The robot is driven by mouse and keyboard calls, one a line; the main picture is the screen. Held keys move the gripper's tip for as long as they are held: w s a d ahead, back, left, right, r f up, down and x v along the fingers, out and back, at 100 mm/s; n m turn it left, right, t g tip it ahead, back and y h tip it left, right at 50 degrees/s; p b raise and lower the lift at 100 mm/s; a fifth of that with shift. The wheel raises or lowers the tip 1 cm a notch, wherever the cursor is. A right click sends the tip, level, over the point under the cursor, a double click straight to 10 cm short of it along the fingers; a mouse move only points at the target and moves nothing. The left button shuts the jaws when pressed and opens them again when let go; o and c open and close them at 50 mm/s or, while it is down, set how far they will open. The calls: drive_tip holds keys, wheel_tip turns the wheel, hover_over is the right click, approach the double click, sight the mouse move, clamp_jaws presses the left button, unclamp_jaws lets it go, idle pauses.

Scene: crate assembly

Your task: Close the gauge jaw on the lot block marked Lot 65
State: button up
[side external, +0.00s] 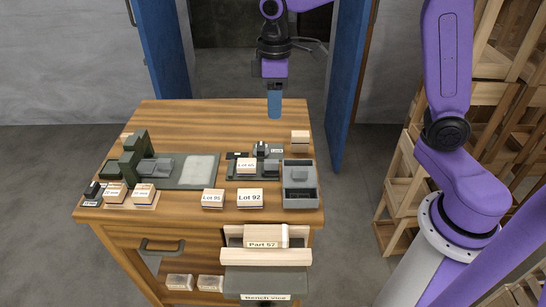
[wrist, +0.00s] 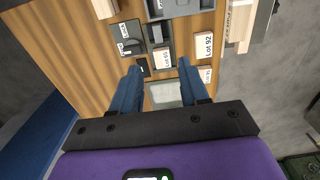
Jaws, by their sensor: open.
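The lot block marked Lot 65 (side external: 246,165), pale wood with a white label, sits on the dark grey gauge (side external: 244,175) at the table's right middle. It also shows in the wrist view (wrist: 162,57). The gauge jaw (side external: 262,150), a small dark grey part, stands just behind and right of the block; whether they touch I cannot tell. My gripper (side external: 274,112) has blue fingers and hangs above the table's far part, behind the gauge. In the wrist view its fingers (wrist: 160,70) are spread apart with nothing held between them.
Blocks Lot 91 (side external: 213,197) and Lot 92 (side external: 250,197) stand at the front, beside a grey open box (side external: 299,199). A green press (side external: 130,158) stands left. A plain block (side external: 300,135) lies at the back right. An open drawer holds Part 57 (side external: 262,243). The table's back left is clear.

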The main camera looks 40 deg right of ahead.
sight(273, 161)
drive_tip(key=f, duration=1.7)
drive_tip(key=shift+w+d+f, duration=0.1)
drive_tip(key=shift+w+f, duration=0.15)
drive_tip(key=shift+w, duration=0.1)
clamp_jaws()
